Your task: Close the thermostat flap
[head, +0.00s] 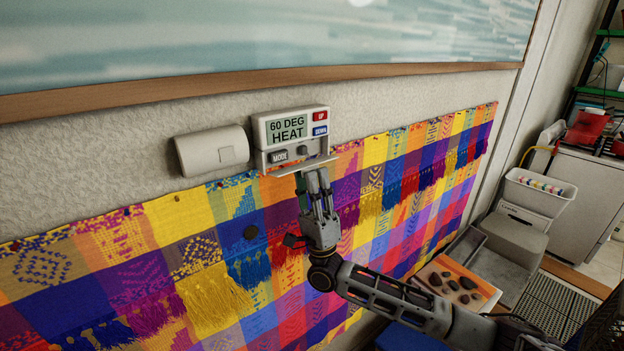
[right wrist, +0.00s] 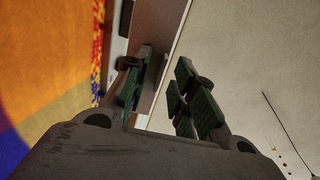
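The white thermostat (head: 290,130) is on the wall in the head view, its screen reading "60 DEG HEAT". Its flap (head: 302,166) is open, sticking out from the lower edge below the MODE button. My right gripper (head: 316,177) is just under the flap, fingers pointing up at it. I cannot tell whether they touch. In the right wrist view, the two fingers (right wrist: 162,92) are apart. A brownish panel (right wrist: 160,30), seemingly the flap, shows beyond the left finger, and nothing is clearly held. My left gripper is not in view.
A white box (head: 211,150) is on the wall left of the thermostat. A colorful woven hanging (head: 200,262) covers the wall below. A wood-framed picture (head: 270,82) is above. A crate (head: 541,192) and shelving stand at the right.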

